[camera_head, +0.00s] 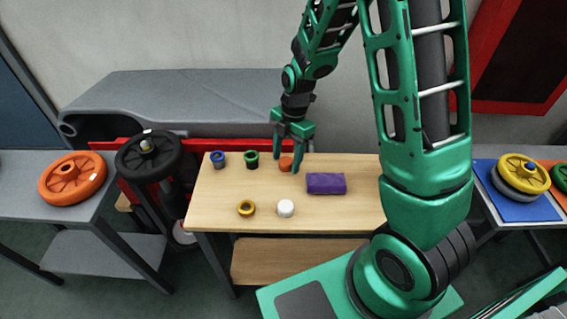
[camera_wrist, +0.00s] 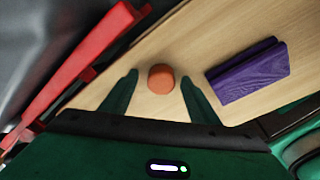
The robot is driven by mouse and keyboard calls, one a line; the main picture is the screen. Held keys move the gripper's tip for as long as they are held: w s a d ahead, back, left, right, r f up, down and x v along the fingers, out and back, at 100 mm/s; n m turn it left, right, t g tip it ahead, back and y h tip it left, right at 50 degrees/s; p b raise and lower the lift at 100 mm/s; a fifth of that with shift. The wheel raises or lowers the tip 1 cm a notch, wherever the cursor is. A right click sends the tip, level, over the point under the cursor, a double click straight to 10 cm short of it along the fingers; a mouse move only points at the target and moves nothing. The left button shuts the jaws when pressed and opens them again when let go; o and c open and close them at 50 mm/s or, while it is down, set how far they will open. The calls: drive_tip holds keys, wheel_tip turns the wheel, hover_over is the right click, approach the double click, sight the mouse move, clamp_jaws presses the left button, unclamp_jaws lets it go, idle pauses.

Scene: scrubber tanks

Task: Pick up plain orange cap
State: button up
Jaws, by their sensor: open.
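The plain orange cap (camera_head: 286,163) stands on the wooden table (camera_head: 215,200), near its back edge. In the wrist view the orange cap (camera_wrist: 161,79) shows as a plain round top just ahead of and between my two fingertips. My gripper (camera_head: 291,160) is open and points down over the cap. In the wrist view my gripper (camera_wrist: 158,82) has a finger on each side of the cap, with a gap on both sides. I cannot tell how far down the fingers reach around it.
A purple block (camera_head: 326,184) lies right of the cap. A green-ringed cap (camera_head: 252,159) and a blue-ringed cap (camera_head: 218,159) stand to the left. A yellow ring cap (camera_head: 246,208) and a white cap (camera_head: 286,208) are nearer the front. A red bar (camera_wrist: 75,70) runs behind the table.

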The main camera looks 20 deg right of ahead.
drive_tip(key=c, duration=1.1)
drive_tip(key=shift+r, duration=0.15)
